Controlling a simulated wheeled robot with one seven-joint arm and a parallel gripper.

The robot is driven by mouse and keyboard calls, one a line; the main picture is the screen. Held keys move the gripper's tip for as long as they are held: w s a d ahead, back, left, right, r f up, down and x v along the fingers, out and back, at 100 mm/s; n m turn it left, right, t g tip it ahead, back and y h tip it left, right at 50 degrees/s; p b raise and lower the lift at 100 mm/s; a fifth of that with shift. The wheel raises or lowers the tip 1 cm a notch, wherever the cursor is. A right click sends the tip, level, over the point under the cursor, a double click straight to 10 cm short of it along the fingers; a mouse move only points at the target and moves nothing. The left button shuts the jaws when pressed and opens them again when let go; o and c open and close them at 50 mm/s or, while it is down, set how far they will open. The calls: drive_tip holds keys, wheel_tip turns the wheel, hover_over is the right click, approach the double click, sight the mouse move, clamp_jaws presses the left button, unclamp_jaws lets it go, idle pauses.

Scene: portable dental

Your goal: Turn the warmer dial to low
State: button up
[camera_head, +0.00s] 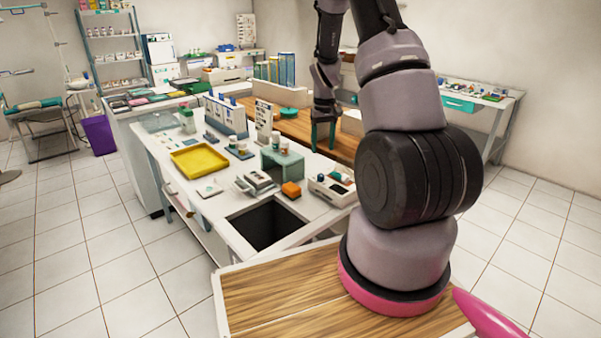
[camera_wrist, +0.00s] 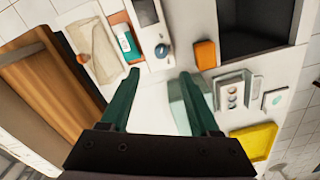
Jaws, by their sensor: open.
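My gripper (camera_head: 323,148) is open and empty, its two green fingers pointing down above the bench. In the wrist view my gripper (camera_wrist: 160,76) has a wide gap between its fingertips. A pale device with a dark blue round knob (camera_wrist: 162,50) lies just beyond that gap, apart from the fingers. A grey-white unit with several round wells (camera_wrist: 232,95) is to the right of the fingers; it also shows in the head view (camera_head: 255,183). No label marks either one as the warmer, and no dial setting can be read.
A teal box (camera_wrist: 178,112) is partly behind the right finger. A dark square opening (camera_head: 266,224) is at the near edge. Upright racks (camera_head: 226,116) stand farther back.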

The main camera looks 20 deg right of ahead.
sight(321, 175)
wheel_tip(321, 175, down, 11)
drive_tip(key=shift+w+a, duration=0.1)
idle(0.3)
clamp_jaws()
